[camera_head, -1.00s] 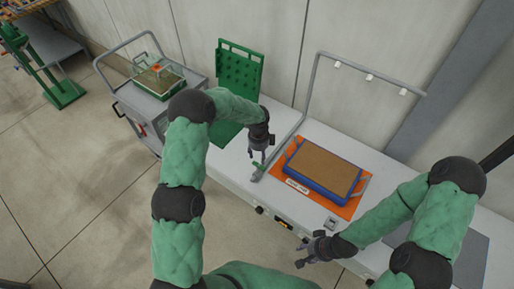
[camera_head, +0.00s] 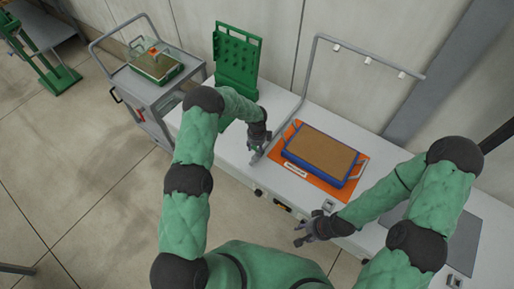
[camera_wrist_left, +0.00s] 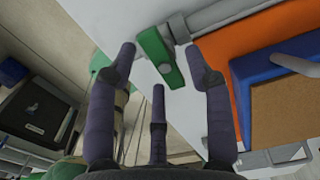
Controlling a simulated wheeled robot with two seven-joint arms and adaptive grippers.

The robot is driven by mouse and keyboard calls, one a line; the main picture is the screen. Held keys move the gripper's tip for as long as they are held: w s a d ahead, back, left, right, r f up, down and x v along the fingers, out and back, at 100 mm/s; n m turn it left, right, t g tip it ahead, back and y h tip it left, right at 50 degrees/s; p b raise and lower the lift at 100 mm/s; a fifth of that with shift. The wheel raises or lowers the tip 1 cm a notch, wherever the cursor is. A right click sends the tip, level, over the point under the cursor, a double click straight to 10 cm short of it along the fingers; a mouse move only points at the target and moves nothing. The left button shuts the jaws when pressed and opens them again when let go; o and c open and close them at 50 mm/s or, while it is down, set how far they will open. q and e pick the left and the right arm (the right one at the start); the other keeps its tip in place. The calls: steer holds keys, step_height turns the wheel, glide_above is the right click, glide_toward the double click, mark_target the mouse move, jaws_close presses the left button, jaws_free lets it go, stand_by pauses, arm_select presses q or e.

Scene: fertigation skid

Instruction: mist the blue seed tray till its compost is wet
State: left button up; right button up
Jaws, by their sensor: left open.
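The blue seed tray (camera_head: 318,181) lies on an orange mat (camera_head: 358,186) on the white bench. Its compost (camera_head: 320,149) is an even light brown. A grey pipe frame with several white nozzles (camera_head: 370,60) stands behind the tray. My left gripper (camera_head: 256,148) is at the pipe's near end, left of the tray. In the left wrist view, a green valve lever (camera_wrist_left: 159,57) on the grey pipe (camera_wrist_left: 210,16) lies between my open fingertips, with no clear contact. My right gripper (camera_head: 301,234) is open and empty in front of the bench edge.
A green pegboard stand (camera_head: 237,58) rises behind my left arm. A grey cart (camera_head: 180,88) at the left carries a clear-lidded green tray (camera_head: 155,66). A small switch box (camera_head: 329,204) sits near the bench's front edge. A dark grey panel lies at right.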

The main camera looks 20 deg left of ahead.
arm_select(q)
steer(key=shift+f, duration=0.1)
jaws_close()
